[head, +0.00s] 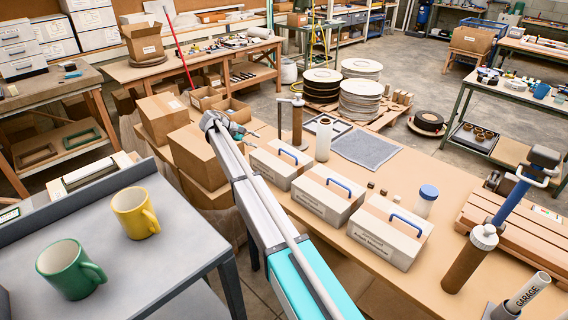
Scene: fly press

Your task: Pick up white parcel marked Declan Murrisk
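Three white parcels with tan tops and blue handles stand in a row on the wooden bench: a far one (270,169), a middle one (318,204) and a near one (372,243). The middle and near parcels have dark lettering on their front faces. The lettering is too small to tell surely which reads Declan Murrisk. My arm stretches away from me to the left of the row. My gripper (242,131) is at its far end, beyond and left of the far parcel, apart from the parcels. Its fingers are small and partly hidden by the wrist.
A brown cylinder (297,125) and a white cylinder (323,139) stand behind the far parcel. A blue-lidded jar (426,201) stands behind the near one. Cardboard boxes (198,155) are stacked left of my arm. Green (70,269) and yellow (134,213) mugs stand on a grey table.

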